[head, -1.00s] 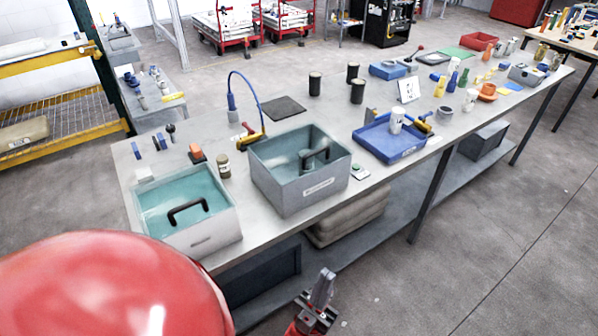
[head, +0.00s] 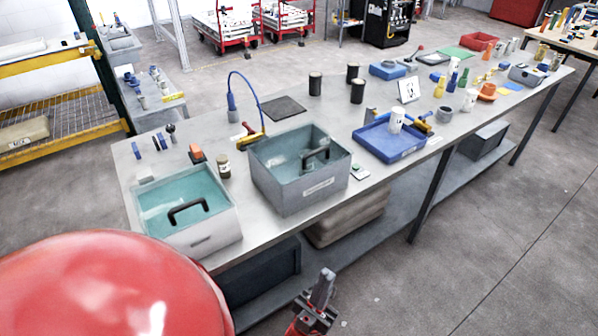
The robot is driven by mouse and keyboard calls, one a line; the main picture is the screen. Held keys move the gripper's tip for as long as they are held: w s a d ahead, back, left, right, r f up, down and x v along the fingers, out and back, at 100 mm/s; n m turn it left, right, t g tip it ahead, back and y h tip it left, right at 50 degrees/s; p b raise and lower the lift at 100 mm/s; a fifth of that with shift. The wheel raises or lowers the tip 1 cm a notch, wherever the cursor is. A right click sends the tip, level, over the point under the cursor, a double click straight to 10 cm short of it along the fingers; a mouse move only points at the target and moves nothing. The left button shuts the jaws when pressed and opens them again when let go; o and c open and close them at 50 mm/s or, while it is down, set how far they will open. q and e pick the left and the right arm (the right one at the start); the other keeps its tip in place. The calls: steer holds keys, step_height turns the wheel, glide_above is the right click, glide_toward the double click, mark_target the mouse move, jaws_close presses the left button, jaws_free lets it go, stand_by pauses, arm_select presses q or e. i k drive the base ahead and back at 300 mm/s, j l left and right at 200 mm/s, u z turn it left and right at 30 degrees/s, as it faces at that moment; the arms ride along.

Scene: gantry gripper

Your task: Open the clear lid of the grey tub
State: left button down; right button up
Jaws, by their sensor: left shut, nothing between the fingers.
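The grey tub (head: 296,196) stands on the long workbench, with a label on its front. A clear lid with a black handle (head: 316,155) shows over its teal inside; whether the lid sits fully flat I cannot tell. To its left stands a whiter tub (head: 200,240) with a clear teal-tinted lid and its own black handle (head: 188,210). My left gripper (head: 326,281) is at the bottom of the view, in front of and below the bench edge, well apart from both tubs. It is shut and empty. My right gripper is not in view.
A blue tray (head: 371,143) with a white cup stands right of the grey tub. A blue-cabled tool (head: 247,135), a jar (head: 223,166) and black cylinders (head: 357,91) stand around and behind it. The bench (head: 262,232) has an under-shelf with sacks. Floor in front is clear.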

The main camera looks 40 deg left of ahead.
mark_target(326, 148)
steer(key=i+l, duration=0.55)
steer(key=u, duration=0.45)
steer(key=l+u, duration=0.15)
steer(key=u, duration=0.7)
steer(key=l+u, duration=0.15)
steer(key=u, duration=0.3)
steer(key=i+l, duration=0.05)
